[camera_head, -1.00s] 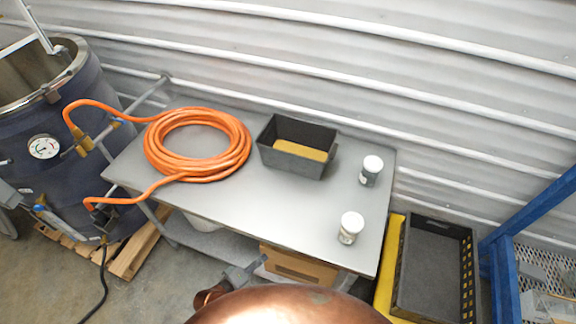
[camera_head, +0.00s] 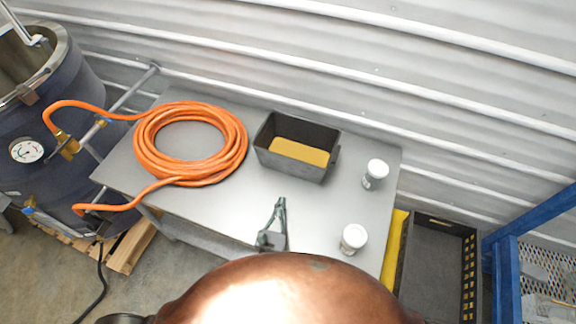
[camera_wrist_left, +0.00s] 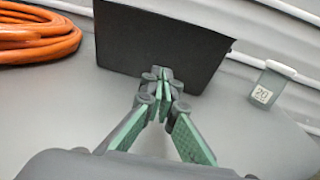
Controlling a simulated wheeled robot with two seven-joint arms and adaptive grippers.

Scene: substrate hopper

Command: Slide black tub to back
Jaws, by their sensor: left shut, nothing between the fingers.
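The black tub (camera_head: 291,167) stands upright toward the back of the grey metal table (camera_head: 225,215), with a yellowish-brown layer inside. Its dark front wall fills the upper middle of the left wrist view (camera_wrist_left: 155,40). My left gripper (camera_head: 281,203) is in front of the tub, over the table, with fingers pointing at it. In the left wrist view the fingertips (camera_wrist_left: 162,78) are shut and empty, overlapping the lower part of the tub's wall. In the head view a gap shows between fingertips and tub. My right gripper is not in view.
An orange hose coil (camera_head: 190,145) lies left of the tub. Two white-lidded jars stand to the right, one farther back (camera_head: 375,174) and one nearer the front (camera_head: 353,239). A corrugated wall (camera_head: 330,70) runs behind the table, with a narrow strip of table before it.

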